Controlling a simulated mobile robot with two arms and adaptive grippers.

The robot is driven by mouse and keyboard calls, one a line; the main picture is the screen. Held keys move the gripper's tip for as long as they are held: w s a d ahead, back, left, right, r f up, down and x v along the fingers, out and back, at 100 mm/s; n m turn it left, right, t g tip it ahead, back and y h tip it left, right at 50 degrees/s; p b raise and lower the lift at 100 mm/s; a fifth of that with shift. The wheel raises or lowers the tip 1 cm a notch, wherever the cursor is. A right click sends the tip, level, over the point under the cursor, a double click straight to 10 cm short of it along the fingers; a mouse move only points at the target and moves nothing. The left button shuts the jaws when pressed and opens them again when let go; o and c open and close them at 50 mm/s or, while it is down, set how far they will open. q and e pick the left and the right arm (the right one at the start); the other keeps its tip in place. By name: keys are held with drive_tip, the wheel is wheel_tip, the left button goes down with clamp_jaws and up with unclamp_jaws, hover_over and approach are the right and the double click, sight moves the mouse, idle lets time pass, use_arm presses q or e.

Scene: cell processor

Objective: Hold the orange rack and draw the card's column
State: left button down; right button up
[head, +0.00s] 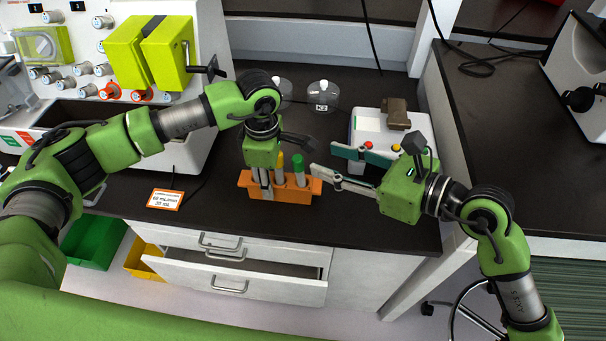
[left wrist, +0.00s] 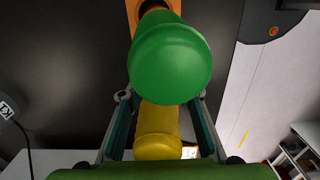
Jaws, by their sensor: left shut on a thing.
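The orange rack (head: 312,188) stands on the dark counter with a green-capped column (head: 299,168) and a yellow-capped column (head: 280,168) upright in it. In the left wrist view the green cap (left wrist: 170,60) is large in front, with the yellow cap (left wrist: 157,146) between the fingers. My right gripper (head: 323,159) is open and empty, right of the green-capped column. The orange-edged card (head: 165,199) lies left of the rack, its small print hard to read.
A white device (head: 366,125) with a brown block (head: 396,113) stands behind my right gripper. Two clear domed jars (head: 322,97) stand at the back. The large white machine (head: 170,110) fills the left. A drawer (head: 240,272) below the counter is open. The counter's front right is clear.

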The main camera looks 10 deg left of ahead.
use_arm(q)
drive_tip(key=c, duration=1.4)
unclamp_jaws()
drive_tip(key=shift+d, duration=0.1)
wheel_tip(320, 180, up, 12)
drive_tip(key=shift+r, duration=0.1)
